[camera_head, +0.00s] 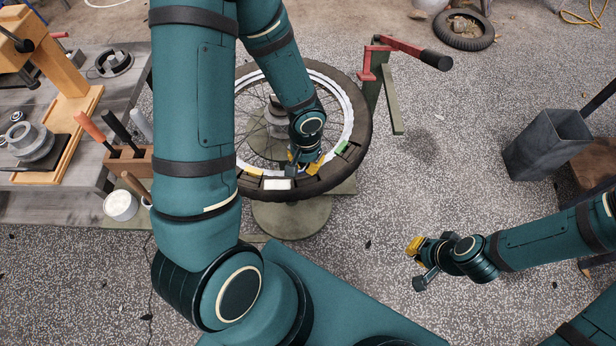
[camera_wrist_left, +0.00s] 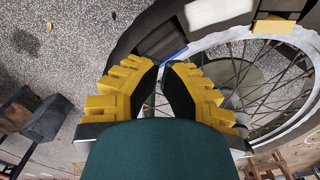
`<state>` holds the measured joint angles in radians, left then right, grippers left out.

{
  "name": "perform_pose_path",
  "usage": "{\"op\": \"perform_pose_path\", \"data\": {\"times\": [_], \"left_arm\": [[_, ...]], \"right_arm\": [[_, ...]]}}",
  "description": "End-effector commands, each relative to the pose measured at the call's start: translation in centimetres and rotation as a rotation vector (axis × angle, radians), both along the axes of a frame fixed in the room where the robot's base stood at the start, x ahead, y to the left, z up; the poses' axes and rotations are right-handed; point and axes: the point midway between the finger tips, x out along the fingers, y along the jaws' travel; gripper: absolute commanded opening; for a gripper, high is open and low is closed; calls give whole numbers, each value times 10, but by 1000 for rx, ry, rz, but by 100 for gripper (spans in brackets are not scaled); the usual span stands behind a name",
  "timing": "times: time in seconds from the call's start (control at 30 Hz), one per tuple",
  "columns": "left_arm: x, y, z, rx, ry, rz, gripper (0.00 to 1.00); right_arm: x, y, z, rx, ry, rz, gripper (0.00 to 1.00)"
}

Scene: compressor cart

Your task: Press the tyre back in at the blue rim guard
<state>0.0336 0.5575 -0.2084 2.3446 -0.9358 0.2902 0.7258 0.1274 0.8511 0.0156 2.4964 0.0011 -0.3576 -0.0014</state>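The wheel with its black tyre (camera_head: 358,110) and white rim lies flat on a round stand. The blue rim guard (camera_wrist_left: 173,53) shows as a thin strip at the rim's edge in the left wrist view; in the head view I cannot make it out behind my left gripper. My left gripper (camera_head: 306,172) is over the near part of the rim. Its yellow-padded fingers (camera_wrist_left: 161,66) have their tips almost together, just short of the blue guard in the picture, holding nothing visible. Contact cannot be told. My right gripper (camera_head: 413,246) hangs over the floor, away from the wheel.
A yellow guard (camera_head: 252,171), a green guard (camera_head: 342,149) and a white patch (camera_head: 277,184) are along the wheel. A red-and-black lever (camera_head: 405,48) stands behind right. A workbench (camera_head: 125,85) with tools is left; a grey bin (camera_head: 545,145) is right.

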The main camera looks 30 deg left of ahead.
Motion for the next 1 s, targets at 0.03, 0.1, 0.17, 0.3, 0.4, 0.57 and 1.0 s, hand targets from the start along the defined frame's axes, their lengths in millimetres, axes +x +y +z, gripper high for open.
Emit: {"op": "perform_pose_path", "data": {"times": [0.03, 0.1, 0.17, 0.3, 0.4, 0.57, 1.0], "left_arm": [[0, 0, 0, 0, 0, 0, 0], [0, 0, 0, 0, 0, 0, 0], [0, 0, -1, 0, 0, 0, 0], [0, 0, -4, 0, 0, -1, 0], [0, 0, -7, 0, 0, -1, 0], [0, 0, -11, 0, 1, 0, 0], [0, 0, -23, 0, 1, -1, 0]], "right_arm": [[0, 0, 0, 0, 0, 0, 0], [0, 0, 0, 0, 0, 0, 0], [0, 0, 0, 0, 0, 0, 0], [0, 0, -2, 0, 0, 0, 0], [0, 0, -4, 0, 0, 0, 0], [0, 0, -6, 0, 0, 0, 0], [0, 0, -10, 0, 0, 0, 0]]}}
